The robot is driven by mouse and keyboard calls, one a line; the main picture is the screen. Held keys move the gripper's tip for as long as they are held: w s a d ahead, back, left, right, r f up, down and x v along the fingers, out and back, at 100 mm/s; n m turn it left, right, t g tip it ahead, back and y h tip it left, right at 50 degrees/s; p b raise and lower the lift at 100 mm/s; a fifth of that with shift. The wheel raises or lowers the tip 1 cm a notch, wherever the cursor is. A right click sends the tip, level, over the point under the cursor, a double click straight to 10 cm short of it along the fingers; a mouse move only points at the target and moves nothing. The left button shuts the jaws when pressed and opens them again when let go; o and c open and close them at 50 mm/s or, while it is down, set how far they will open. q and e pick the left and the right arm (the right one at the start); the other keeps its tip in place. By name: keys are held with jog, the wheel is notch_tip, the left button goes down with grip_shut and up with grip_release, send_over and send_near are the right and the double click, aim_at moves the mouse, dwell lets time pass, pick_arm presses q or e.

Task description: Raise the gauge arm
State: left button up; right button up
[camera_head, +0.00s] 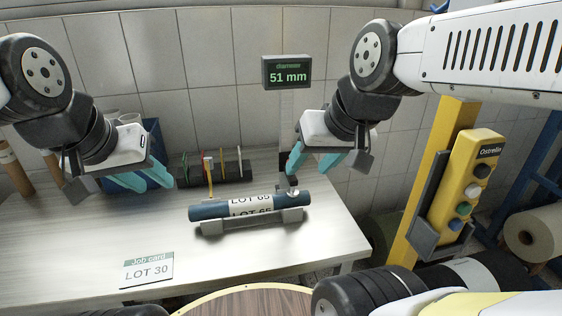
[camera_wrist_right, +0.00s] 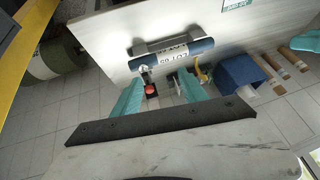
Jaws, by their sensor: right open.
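A blue roll (camera_head: 212,209) labelled LOT 65 lies on a grey cradle (camera_head: 212,228); it also shows in the right wrist view (camera_wrist_right: 202,47). A grey post below the gauge display (camera_head: 287,72), which reads 51 mm, stands behind the roll's right end. A small dark part, apparently the gauge arm (camera_head: 287,181), meets the roll there with a pale round tip (camera_head: 293,193). My right gripper (camera_head: 312,165) is open and empty just above this end. In the right wrist view a red-topped part (camera_wrist_right: 150,89) shows between its fingers. My left gripper (camera_head: 142,182) is open and empty, left of the roll.
A blue bin (camera_head: 152,140) is behind my left gripper. A job card reading LOT 30 (camera_head: 147,270) lies front left. A yellow button box (camera_head: 467,185) hangs at right.

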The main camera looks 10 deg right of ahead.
jog(key=w+d+f+n+g+y, duration=0.1)
jog(key=w+d+f+n+g, duration=0.2)
jog(key=w, duration=0.8)
jog(key=w+d+f+n, duration=0.25)
jog(key=w+n, duration=0.35)
jog(key=w, duration=0.5)
jog(key=x, duration=0.8)
jog(key=shift+s+a+f, duration=0.15)
jog(key=shift+a, duration=0.2)
grip_shut()
